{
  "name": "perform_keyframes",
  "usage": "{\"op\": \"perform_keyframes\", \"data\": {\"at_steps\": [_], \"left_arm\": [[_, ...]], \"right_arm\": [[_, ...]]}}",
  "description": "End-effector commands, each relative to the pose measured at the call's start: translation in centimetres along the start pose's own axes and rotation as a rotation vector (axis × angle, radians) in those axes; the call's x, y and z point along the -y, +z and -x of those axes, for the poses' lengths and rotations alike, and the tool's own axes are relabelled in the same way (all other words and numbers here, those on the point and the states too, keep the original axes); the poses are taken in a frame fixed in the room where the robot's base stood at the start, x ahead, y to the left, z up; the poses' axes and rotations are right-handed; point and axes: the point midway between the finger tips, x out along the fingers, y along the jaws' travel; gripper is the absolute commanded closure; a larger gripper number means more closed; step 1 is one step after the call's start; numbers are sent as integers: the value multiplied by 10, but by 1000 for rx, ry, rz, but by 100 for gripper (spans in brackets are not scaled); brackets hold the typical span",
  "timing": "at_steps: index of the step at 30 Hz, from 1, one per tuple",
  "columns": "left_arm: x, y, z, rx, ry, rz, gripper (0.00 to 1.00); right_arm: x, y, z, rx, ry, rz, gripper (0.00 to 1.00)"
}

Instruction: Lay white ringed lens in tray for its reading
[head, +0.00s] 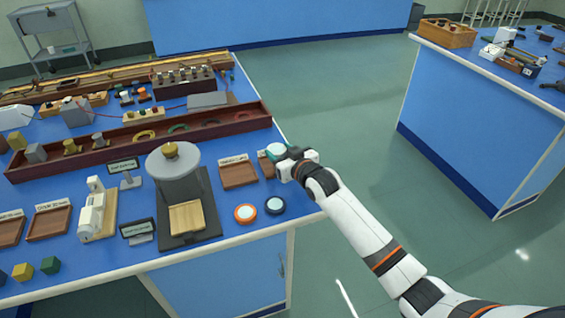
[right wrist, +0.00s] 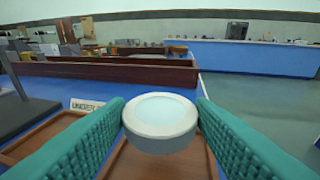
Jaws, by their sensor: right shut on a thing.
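The white ringed lens (head: 276,150), a pale disc in a thick white ring, is in my right gripper (head: 281,157). In the right wrist view the lens (right wrist: 160,116) sits between the two green ribbed fingers, which are shut on it. It is held over the bench's right edge, above a brown wooden tray (head: 265,167) that the gripper partly hides. Another labelled wooden tray (head: 238,175) is just left of it and looks empty. Whether the lens touches the tray below cannot be told. My left gripper is out of view.
An orange ringed lens (head: 245,213) and a dark ringed lens (head: 275,205) lie on the blue bench nearer me. A round-topped instrument (head: 175,165) stands left of the trays. A long dark red rack (head: 225,125) runs behind them. Open floor lies to the right.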

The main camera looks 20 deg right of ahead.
Motion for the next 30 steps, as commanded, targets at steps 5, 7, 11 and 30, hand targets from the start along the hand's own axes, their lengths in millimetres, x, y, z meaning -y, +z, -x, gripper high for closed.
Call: {"op": "perform_keyframes", "data": {"at_steps": [5,7,11,30], "left_arm": [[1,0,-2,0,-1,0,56],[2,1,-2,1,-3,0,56],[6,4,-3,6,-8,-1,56],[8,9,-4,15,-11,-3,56]], "right_arm": [[0,-20,-4,-2,-1,0,74],[1,-30,-6,-1,-1,0,74],[1,-41,-8,0,-1,1,74],[0,-44,-9,1,-1,1,42]]}}
